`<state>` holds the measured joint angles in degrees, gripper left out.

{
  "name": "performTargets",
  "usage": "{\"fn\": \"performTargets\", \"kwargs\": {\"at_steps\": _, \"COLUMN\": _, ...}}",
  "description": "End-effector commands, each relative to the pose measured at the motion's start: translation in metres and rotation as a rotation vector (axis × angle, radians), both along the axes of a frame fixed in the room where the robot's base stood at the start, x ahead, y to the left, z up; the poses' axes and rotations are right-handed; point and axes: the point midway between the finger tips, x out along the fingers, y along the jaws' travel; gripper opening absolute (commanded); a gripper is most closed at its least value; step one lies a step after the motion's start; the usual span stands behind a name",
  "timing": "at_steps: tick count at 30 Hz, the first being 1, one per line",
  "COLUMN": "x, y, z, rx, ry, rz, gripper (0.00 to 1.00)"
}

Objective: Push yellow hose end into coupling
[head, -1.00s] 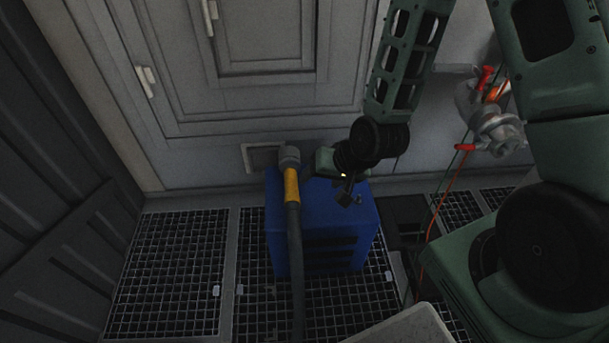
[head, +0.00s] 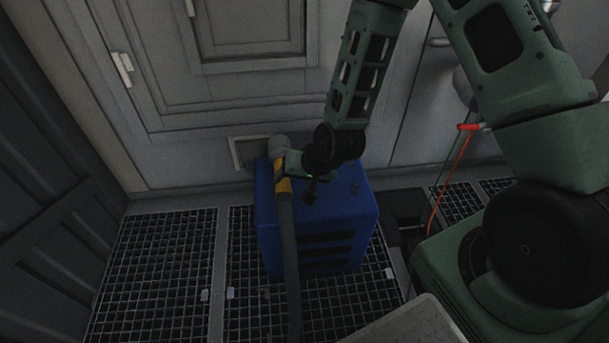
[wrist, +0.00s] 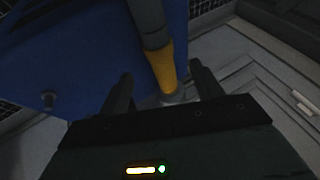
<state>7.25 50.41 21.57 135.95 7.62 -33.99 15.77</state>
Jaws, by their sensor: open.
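A grey round fitting, likely the coupling (head: 279,148), sits just beyond the yellow part, close to the wall. In the wrist view the yellow sleeve (wrist: 160,68) lies between my two fingers, with a grey piece (wrist: 172,97) at its far end. My gripper (wrist: 165,85) is open around the hose end; in the head view my gripper (head: 291,170) partly covers the sleeve. Whether the hose end is seated in the coupling cannot be told.
The blue box (head: 335,222) stands on the floor grating (head: 160,260), right beside the hose. A grey panelled wall (head: 190,155) is close behind. A red-handled fitting (head: 470,127) with an orange line is at the right. The grating at left is clear.

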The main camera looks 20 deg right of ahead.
Motion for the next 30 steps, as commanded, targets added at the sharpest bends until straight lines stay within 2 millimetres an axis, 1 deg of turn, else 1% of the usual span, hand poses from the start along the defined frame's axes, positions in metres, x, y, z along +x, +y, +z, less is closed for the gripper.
{"fn": "performTargets", "kwargs": {"at_steps": 1, "x": 0.004, "y": 0.003, "z": -0.013, "rx": 0.0, "ry": 0.001, "rz": 0.0, "gripper": 0.66}}
{"fn": "performTargets", "kwargs": {"at_steps": 3, "x": 0.01, "y": 0.006, "z": -0.023, "rx": 0.001, "ry": 0.002, "rz": 0.001, "gripper": 0.66}}
{"fn": "performTargets", "kwargs": {"at_steps": 9, "x": 0.024, "y": 0.012, "z": -0.046, "rx": 0.0, "ry": 0.0, "rz": 0.0, "gripper": 0.66}}
{"fn": "performTargets", "kwargs": {"at_steps": 15, "x": 0.03, "y": 0.015, "z": -0.055, "rx": 0.0, "ry": 0.0, "rz": 0.0, "gripper": 0.66}}
{"fn": "performTargets", "kwargs": {"at_steps": 24, "x": 0.03, "y": 0.015, "z": -0.056, "rx": 0.0, "ry": 0.0, "rz": 0.0, "gripper": 0.66}}
{"fn": "performTargets", "kwargs": {"at_steps": 26, "x": 0.03, "y": 0.015, "z": -0.056, "rx": 0.0, "ry": 0.0, "rz": 0.0, "gripper": 0.49}}
{"fn": "performTargets", "kwargs": {"at_steps": 27, "x": 0.03, "y": 0.015, "z": -0.056, "rx": 0.0, "ry": 0.0, "rz": 0.0, "gripper": 0.38}}
{"fn": "performTargets", "kwargs": {"at_steps": 29, "x": 0.03, "y": 0.015, "z": -0.056, "rx": 0.0, "ry": 0.0, "rz": 0.0, "gripper": 0.21}}
{"fn": "performTargets", "kwargs": {"at_steps": 30, "x": 0.03, "y": 0.015, "z": -0.056, "rx": 0.0, "ry": 0.0, "rz": 0.0, "gripper": 0.1}}
